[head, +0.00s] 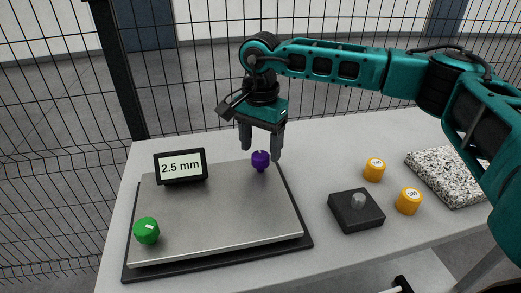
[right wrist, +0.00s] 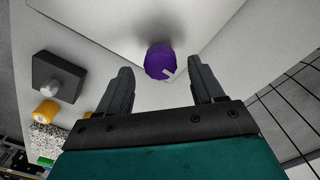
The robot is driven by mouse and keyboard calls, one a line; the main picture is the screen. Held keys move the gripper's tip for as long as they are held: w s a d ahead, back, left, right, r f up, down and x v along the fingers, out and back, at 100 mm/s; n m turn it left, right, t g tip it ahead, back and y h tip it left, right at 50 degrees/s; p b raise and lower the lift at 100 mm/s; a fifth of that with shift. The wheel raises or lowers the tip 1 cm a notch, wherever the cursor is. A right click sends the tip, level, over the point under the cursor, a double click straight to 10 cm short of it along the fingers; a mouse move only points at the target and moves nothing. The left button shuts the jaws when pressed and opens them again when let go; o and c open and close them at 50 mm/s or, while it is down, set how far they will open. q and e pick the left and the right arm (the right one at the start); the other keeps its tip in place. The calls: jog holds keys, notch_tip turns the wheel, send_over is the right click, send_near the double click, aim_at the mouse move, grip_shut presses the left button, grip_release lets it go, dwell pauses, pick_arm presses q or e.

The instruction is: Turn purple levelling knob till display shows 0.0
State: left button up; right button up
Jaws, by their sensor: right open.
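The purple levelling knob (head: 260,160) stands at the far right corner of a grey levelling plate (head: 215,215). The display (head: 181,167) at the plate's far left reads 2.5 mm. My right gripper (head: 261,156) points down over the purple knob, its fingers on either side. A green knob (head: 147,231) stands at the plate's near left corner. My left gripper is not in view.
Right of the plate are a black block with a grey knob (head: 356,211), two yellow weights (head: 374,169) (head: 409,201) and a speckled stone slab (head: 450,178). A wire mesh fence (head: 190,100) stands behind the table. The table between the plate and black block is clear.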

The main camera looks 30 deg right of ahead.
jog(key=shift+f, duration=1.1)
jog(key=c, duration=1.1)
